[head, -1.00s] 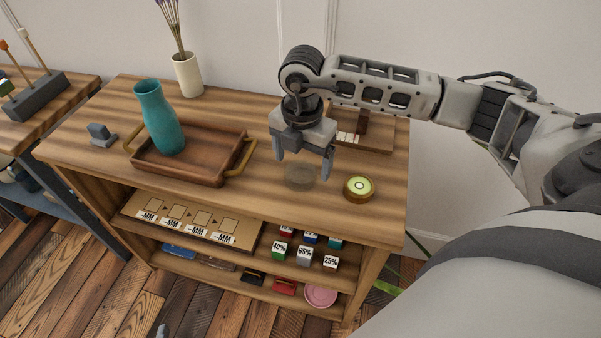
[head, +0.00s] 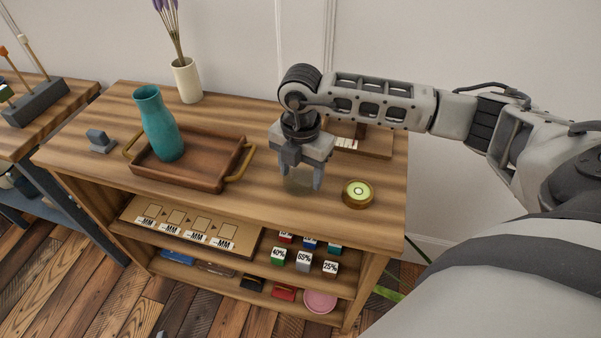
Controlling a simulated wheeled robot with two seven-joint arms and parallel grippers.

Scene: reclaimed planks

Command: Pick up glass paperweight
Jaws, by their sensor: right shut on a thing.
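The glass paperweight (head: 299,184) is a small, clear, see-through piece near the front right of the wooden shelf top. My right gripper (head: 300,183) points down over it and is shut on it, one finger on each side. The fingers hide part of its upper area. I cannot tell whether it still touches the wood.
A round brass-coloured item with a pale green face (head: 358,193) sits close right of the gripper. A wooden tray (head: 205,183) with gold handles holds a teal vase (head: 160,124) to the left. A cream vase with purple flowers (head: 187,80) stands behind.

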